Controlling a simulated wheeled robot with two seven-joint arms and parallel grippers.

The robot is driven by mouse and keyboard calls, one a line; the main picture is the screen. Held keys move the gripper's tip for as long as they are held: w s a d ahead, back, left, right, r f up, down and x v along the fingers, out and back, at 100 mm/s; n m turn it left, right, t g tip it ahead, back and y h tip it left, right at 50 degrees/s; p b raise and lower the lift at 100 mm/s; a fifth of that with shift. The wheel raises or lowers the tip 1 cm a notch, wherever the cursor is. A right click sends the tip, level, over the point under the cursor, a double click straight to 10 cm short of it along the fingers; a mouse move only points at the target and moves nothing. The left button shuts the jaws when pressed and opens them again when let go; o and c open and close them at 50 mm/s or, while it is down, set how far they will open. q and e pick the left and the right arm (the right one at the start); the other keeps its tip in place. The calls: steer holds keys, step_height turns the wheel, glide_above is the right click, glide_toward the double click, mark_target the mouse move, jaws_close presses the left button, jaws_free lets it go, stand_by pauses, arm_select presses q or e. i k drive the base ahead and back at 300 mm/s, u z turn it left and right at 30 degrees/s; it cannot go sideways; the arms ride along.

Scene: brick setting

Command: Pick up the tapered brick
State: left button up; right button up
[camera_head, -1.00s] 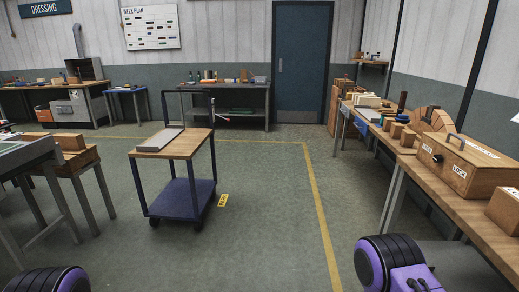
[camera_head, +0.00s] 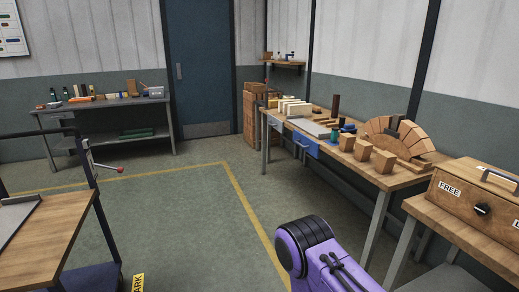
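An arch of tapered tan bricks (camera_head: 413,136) stands at the right end of the wooden bench (camera_head: 396,182), with a dark grey piece near its top. Three loose wooden blocks stand in front of it: a left one (camera_head: 346,142), a middle one (camera_head: 362,151) and a right one (camera_head: 384,161). At this distance I cannot tell which loose block is tapered. Neither of my grippers is in view. Only a purple and black part of my own arm shows at the bottom, well short of the bench.
A wooden box (camera_head: 475,194) labelled FREE, with a dark knob, sits on a nearer table at right. A trolley (camera_head: 38,238) stands at lower left. A back bench (camera_head: 100,103) is by the blue door (camera_head: 205,75). The floor between trolley and right bench is clear.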

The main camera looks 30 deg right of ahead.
mark_target(385, 161)
steer(key=z, duration=0.4)
steer(key=i, duration=1.05)
steer(key=z, duration=1.75)
steer(key=i, duration=1)
steer(key=z, duration=0.85)
